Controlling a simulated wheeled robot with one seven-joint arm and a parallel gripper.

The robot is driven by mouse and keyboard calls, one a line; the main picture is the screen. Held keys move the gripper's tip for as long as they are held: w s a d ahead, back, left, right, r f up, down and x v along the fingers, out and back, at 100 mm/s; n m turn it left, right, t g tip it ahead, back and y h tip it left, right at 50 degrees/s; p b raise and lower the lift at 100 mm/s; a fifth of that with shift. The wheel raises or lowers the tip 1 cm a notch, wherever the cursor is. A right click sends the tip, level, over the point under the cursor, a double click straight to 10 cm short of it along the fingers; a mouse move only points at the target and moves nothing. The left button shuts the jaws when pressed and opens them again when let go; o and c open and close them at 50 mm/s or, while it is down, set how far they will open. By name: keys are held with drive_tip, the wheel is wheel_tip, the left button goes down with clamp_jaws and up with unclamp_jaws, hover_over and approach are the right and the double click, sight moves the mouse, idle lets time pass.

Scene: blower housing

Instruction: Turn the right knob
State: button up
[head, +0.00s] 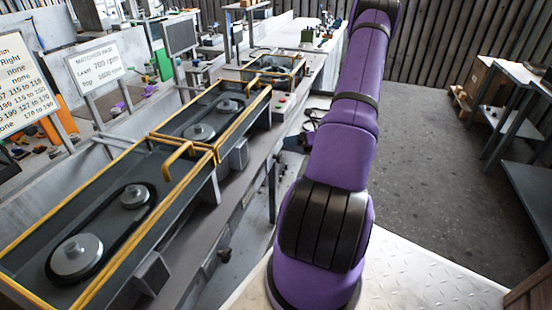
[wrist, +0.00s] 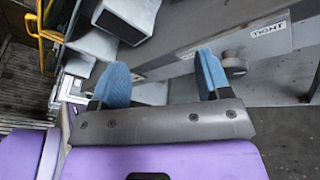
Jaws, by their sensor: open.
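A grey round knob (wrist: 235,66) sticks out of the grey bench side in the wrist view, next to a label reading TIGHT (wrist: 269,28). My gripper (wrist: 162,76) is open and empty, with two blue fingertips wide apart. The right fingertip is beside the knob and overlaps it slightly in the picture; I cannot tell whether they touch. In the head view a dark knob (head: 224,255) shows low on the bench's side. I cannot tell whether both views show the same knob. My gripper is largely hidden behind my purple arm in the head view.
Yellow-edged housings with belts and pulleys (head: 199,131) line the bench top. Grey boxes (wrist: 126,18) jut from its side. Sign boards (head: 95,68) stand behind. A shelf table (head: 510,80) stands at right, with open floor (head: 430,150) between.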

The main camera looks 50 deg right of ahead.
sight(281, 158)
drive_tip(key=s+d+f+m+t+h, duration=0.2)
drive_tip(key=s+f+m, duration=0.1)
drive_tip(key=f+m, duration=0.15)
drive_tip(key=s+d+f+m+t+h, duration=0.2)
drive_tip(key=f+m, duration=0.1)
drive_tip(key=f, duration=0.3)
drive_tip(key=x, duration=1)
drive_tip(key=shift+w+d+r, duration=0.2)
drive_tip(key=shift+w, duration=0.1)
drive_tip(key=shift+c, duration=0.3)
drive_tip(key=c, duration=0.9)
